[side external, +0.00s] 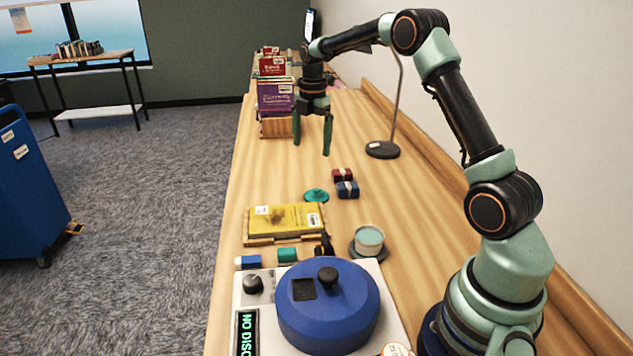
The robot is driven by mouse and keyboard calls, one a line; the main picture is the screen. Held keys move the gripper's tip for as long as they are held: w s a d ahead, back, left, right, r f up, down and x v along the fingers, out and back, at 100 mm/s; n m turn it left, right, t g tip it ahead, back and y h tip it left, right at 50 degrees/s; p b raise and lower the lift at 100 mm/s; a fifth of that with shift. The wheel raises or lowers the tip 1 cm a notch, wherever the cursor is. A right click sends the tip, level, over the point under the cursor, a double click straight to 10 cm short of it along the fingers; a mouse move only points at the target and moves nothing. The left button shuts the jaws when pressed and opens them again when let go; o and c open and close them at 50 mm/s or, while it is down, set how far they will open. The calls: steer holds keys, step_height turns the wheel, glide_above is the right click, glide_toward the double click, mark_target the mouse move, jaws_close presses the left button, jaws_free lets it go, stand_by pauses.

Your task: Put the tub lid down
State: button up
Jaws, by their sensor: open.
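A small teal disc with a raised knob, which looks like the tub lid (316,196), lies flat on the wooden table just beyond the yellow book. A pale tub (368,240) with a teal top surface stands on a dark round base at the right of the book. My gripper (312,150) is open, fingers pointing down, with nothing between them. It hangs over the table farther back than the lid, near the book row, and is apart from the lid.
A yellow book (285,218) lies on a wooden stand. A blue round machine (328,315) fills the front. A lamp base (382,149) and a book row (274,97) stand behind.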

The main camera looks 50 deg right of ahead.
steer(key=s+a+r+m+t, duration=0.3)
steer(key=s+a+r+m, duration=0.6)
steer(key=a+r, duration=0.25)
steer(key=s+a+f+m+t, duration=0.2)
steer(key=s+a+m, duration=0.6)
steer(key=s, duration=0.3)
steer(key=shift+s+a+f+m, duration=0.2)
steer(key=shift+f+m, duration=0.15)
steer(key=shift+m, duration=0.25)
